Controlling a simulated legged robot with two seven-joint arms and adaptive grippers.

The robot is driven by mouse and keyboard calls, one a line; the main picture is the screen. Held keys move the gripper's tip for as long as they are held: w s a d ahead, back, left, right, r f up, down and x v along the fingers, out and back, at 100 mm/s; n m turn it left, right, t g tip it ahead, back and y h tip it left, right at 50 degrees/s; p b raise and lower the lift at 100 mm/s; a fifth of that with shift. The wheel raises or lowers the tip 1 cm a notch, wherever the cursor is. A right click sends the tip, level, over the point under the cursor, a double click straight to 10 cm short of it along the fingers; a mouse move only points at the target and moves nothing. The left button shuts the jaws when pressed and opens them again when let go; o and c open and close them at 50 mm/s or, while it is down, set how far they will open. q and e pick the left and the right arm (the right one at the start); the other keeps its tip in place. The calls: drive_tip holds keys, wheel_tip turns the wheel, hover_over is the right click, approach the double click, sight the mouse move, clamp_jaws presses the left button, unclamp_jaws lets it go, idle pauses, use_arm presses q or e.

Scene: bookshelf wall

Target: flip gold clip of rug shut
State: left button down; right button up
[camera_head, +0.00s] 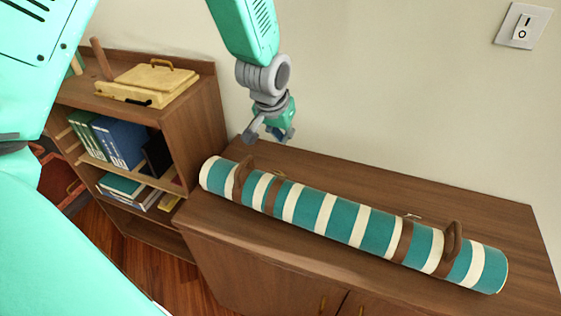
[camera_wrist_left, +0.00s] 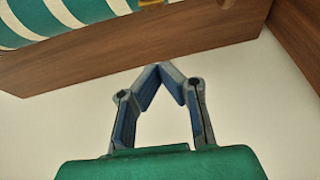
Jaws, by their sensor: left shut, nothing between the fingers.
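The rolled rug (camera_head: 340,221) has teal and cream stripes and lies lengthwise on top of a wooden cabinet, bound by brown straps with upright handle loops. A small gold clip (camera_head: 279,174) sits on the strap near the rug's left end; whether it is open is too small to tell. Part of it shows at the top edge of the wrist view (camera_wrist_left: 152,3). My left gripper (camera_head: 275,138) hangs behind and above the rug's left part, apart from it. In the wrist view its blue fingertips (camera_wrist_left: 160,68) meet, with nothing between them. My right gripper is not seen.
A pale clip (camera_head: 411,216) sits by the strap towards the rug's right end. A bookshelf (camera_head: 190,115) with books and a wooden case (camera_head: 155,80) stands to the left. The wall is close behind, with a light switch (camera_head: 523,26). The cabinet top (camera_head: 490,205) is bare behind the rug.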

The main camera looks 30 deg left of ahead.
sight(280, 173)
use_arm(q)
wheel_tip(280, 173, down, 8)
drive_tip(key=shift+s+a+r+p, duration=0.1)
drive_tip(key=shift+a+r+p, duration=0.05)
drive_tip(key=shift+p, duration=0.5)
drive_tip(key=shift+s+f, duration=0.2)
drive_tip(key=shift+s, duration=0.2)
drive_tip(key=shift+d, duration=0.25)
drive_tip(key=shift+f, duration=0.1)
drive_tip(key=shift+a, duration=0.1)
